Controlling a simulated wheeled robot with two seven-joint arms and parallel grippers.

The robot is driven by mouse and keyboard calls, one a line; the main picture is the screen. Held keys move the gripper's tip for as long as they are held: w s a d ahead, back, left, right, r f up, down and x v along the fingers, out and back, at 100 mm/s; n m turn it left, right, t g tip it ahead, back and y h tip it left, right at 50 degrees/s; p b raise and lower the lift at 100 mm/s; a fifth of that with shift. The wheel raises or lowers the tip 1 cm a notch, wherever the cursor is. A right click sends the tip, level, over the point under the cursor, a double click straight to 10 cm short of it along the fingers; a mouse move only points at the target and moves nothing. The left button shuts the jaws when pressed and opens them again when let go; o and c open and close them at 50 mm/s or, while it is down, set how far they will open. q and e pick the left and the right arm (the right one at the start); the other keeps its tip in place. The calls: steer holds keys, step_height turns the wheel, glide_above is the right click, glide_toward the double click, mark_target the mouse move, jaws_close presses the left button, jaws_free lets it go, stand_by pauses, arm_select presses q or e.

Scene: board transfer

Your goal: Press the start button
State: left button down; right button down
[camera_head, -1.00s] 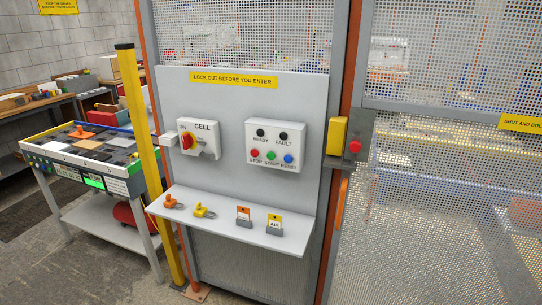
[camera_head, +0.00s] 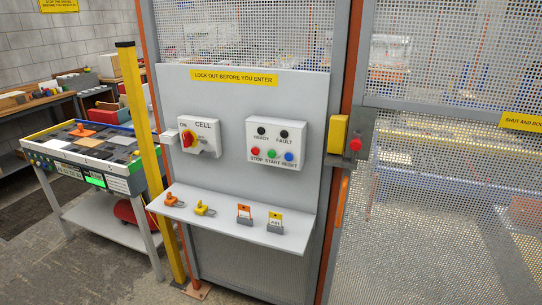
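The green start button (camera_head: 272,154) is on a white control box (camera_head: 277,142) on the grey panel, in the middle of the head view. The red stop button (camera_head: 255,152) is to its left and the blue reset button (camera_head: 289,156) to its right. Two dark lamps marked ready (camera_head: 262,131) and fault (camera_head: 284,134) sit above them. To the left is the cell switch box (camera_head: 199,137) with a red and yellow rotary knob (camera_head: 188,138). Neither of my grippers is in view.
A shelf (camera_head: 230,226) below the panel holds an orange padlock (camera_head: 173,201), a yellow padlock (camera_head: 204,208) and two tags in holders. A yellow post (camera_head: 150,160) stands left, beside a worktable (camera_head: 85,150). A yellow door lock (camera_head: 337,134) and mesh fence are at the right.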

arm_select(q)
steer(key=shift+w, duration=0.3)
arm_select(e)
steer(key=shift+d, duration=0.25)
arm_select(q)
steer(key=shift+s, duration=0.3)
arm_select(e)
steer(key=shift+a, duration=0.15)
